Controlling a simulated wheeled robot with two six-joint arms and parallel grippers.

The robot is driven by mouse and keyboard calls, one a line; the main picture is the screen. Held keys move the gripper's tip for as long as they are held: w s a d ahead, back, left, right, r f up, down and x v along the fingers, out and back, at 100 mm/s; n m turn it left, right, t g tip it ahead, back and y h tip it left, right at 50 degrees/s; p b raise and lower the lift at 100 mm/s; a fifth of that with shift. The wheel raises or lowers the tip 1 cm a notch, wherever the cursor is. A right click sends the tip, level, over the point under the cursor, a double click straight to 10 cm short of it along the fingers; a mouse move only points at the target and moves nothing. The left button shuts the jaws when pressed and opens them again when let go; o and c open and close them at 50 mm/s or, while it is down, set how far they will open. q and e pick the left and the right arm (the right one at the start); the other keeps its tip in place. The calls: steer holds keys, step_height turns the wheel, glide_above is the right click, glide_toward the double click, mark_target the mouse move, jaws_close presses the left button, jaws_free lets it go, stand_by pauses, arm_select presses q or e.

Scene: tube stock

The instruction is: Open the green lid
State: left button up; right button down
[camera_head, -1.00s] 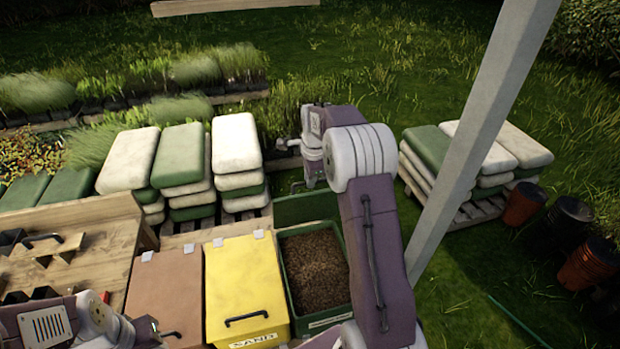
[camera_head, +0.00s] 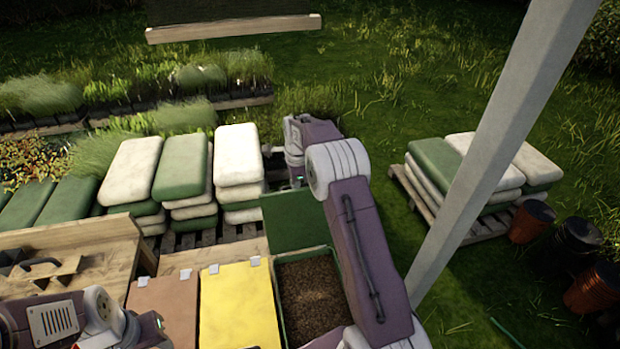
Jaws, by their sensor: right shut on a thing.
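The green lid (camera_head: 298,222) stands raised at the back edge of the green bin (camera_head: 280,296), leaning back. The bin's mouth is uncovered and shows brown, grainy contents. My right gripper (camera_head: 298,184) is at the lid's top edge, shut on the lid; its fingertips are largely hidden. My right arm reaches over the bin's right side and hides part of it. My left arm shows at the lower left, with its wrist end (camera_head: 158,324) over the brown bin's front; its finger opening cannot be made out.
A yellow-lidded bin (camera_head: 238,305) and a brown-lidded bin (camera_head: 165,298) stand left of the green bin, both shut. Stacked bags (camera_head: 238,155) lie behind. A grey post (camera_head: 500,150) rises to the right of my right arm. A wooden bench (camera_head: 95,243) is at left.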

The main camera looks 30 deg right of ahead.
steer(key=shift+d, duration=0.15)
steer(key=c, duration=1.5)
jaws_free()
steer(key=shift+d, duration=0.1)
steer(key=shift+o, duration=0.2)
steer(key=shift+d, duration=0.1)
arm_select(q)
steer(key=shift+s+d+r, duration=0.2)
steer(key=shift+d, duration=0.1)
arm_select(e)
steer(key=shift+s, duration=0.1)
steer(key=shift+r, duration=0.1)
